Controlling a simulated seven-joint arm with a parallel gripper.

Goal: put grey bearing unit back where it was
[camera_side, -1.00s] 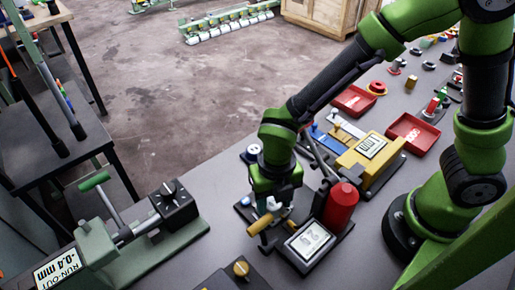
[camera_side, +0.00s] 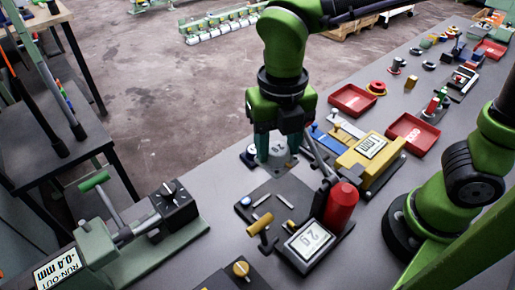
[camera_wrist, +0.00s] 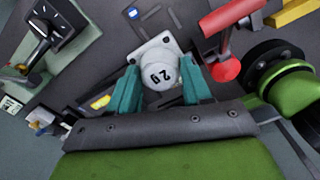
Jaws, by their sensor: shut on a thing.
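The grey bearing unit (camera_side: 276,154) is a pale rounded housing on a square flange. In the wrist view the bearing unit (camera_wrist: 160,72) shows dark characters on its top. My gripper (camera_side: 277,142) is shut on it, with a teal finger on each side; the gripper (camera_wrist: 160,88) also shows in the wrist view. The unit is just behind the dark fixture plate (camera_side: 262,198), which carries small silver pieces and a blue knob. I cannot tell whether the unit's underside touches anything.
A red cylinder (camera_side: 341,205) and a display box (camera_side: 309,241) stand right of the plate. A yellow-handled lever (camera_side: 261,224) is at its front. A yellow device (camera_side: 370,152) and red trays (camera_side: 413,133) lie farther right. A green run-out rig (camera_side: 130,240) stands at left.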

